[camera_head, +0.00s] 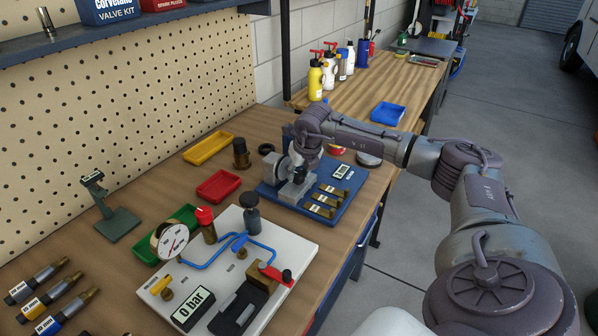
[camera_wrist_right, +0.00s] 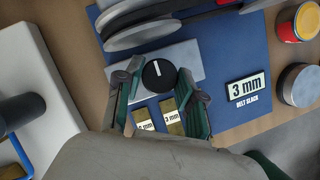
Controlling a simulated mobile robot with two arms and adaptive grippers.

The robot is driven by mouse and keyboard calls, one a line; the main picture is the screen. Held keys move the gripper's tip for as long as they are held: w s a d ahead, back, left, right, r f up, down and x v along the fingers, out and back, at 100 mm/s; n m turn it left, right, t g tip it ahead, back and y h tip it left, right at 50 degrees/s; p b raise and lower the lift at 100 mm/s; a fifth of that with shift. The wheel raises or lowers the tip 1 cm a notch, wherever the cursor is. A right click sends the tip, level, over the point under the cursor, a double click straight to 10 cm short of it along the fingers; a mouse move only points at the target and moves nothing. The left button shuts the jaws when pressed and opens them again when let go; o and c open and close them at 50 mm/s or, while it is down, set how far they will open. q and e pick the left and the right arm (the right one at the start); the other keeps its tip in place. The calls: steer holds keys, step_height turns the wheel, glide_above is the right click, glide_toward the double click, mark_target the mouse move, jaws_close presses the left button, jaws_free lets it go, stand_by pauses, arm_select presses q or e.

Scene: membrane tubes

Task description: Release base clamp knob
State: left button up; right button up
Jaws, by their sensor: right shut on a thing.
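The black knob (camera_wrist_right: 159,75) with a white pointer line sits on a light grey metal block (camera_wrist_right: 188,55) on a blue base plate (camera_wrist_right: 235,110). In the right wrist view, the fingers of my right gripper (camera_wrist_right: 159,86) are on both sides of the knob, shut on it. In the head view, my right gripper (camera_head: 299,170) reaches down over the grey block on the blue plate (camera_head: 267,194) and largely hides the knob. My left gripper is not in view.
Brass gauge blocks (camera_head: 320,208) and a "3 mm" label (camera_head: 342,171) sit on the plate. A white panel (camera_head: 300,243) with blue tubing, a gauge and a "0 bar" display stands nearer. Red (camera_head: 218,186) and yellow (camera_head: 208,147) trays lie left.

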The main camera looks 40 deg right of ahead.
steer(key=n+y+b, duration=0.1)
steer(key=n, duration=0.2)
steer(key=shift+d, duration=0.1)
steer(key=n+y+b, duration=0.1)
steer(key=n, duration=0.2)
steer(key=shift+d+n, duration=0.1)
steer(key=shift+n, duration=0.2)
steer(key=n+y, duration=0.1)
steer(key=n, duration=0.1)
steer(key=n+y, duration=0.1)
steer(key=n, duration=0.2)
steer(key=shift+w+r+g+b, duration=0.1)
steer(key=shift+w+g+b, duration=0.05)
steer(key=shift+g+b, duration=0.2)
steer(key=n+g, duration=0.1)
steer(key=n, duration=0.2)
steer(key=n+g+y+b, duration=0.1)
steer(key=n, duration=0.2)
steer(key=shift+d+y, duration=0.1)
steer(key=shift+y, duration=0.2)
steer(key=o, duration=1.1)
steer(key=shift+o, duration=0.2)
